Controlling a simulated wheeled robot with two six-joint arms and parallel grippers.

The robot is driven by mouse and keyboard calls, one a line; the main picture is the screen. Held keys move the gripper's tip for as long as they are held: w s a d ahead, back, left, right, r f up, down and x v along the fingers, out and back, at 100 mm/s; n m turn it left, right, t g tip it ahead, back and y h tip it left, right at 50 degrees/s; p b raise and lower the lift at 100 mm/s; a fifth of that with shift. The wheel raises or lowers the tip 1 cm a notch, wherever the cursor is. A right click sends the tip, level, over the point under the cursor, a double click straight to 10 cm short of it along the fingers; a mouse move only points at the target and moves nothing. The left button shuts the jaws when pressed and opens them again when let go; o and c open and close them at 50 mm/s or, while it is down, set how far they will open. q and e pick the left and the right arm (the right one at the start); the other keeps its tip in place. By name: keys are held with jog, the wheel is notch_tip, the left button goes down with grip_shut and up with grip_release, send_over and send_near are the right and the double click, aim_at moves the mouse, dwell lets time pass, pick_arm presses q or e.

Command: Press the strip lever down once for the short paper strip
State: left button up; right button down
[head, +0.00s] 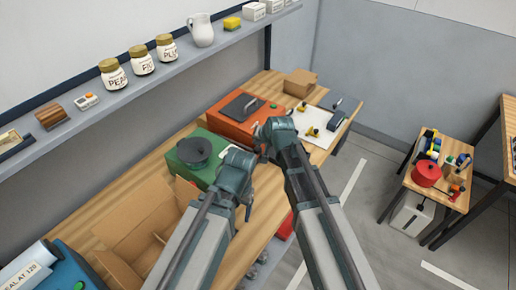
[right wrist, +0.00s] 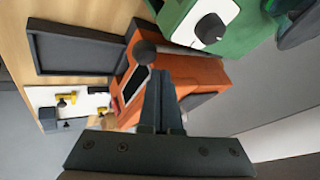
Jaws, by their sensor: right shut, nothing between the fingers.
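The orange machine (head: 228,118) stands on the wooden bench with a dark grey plate on its top. In the right wrist view the orange machine (right wrist: 198,72) carries a dark ball knob (right wrist: 145,52), which looks like the lever, beside a dark slot. My right gripper (right wrist: 160,80) is shut and empty, its fingertips close to the knob; contact cannot be told. In the head view my right gripper (head: 263,150) is at the machine's front right, partly hidden by its wrist. My left arm ends before the green machine; its fingers are not clear. I see no paper strip for certain.
A green machine (head: 186,158) with a dark round top stands left of the orange one. An open cardboard box (head: 130,215) is nearer. A white board (head: 322,128) with yellow items lies beyond. A shelf (head: 180,72) with jars runs along the wall.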

pick_arm(q)
jog(key=shift+f, duration=0.1)
dwell(0.5)
jog(key=shift+f+b, duration=0.35)
jog(key=shift+b, duration=0.05)
pick_arm(e)
jog(key=shift+f, duration=0.4)
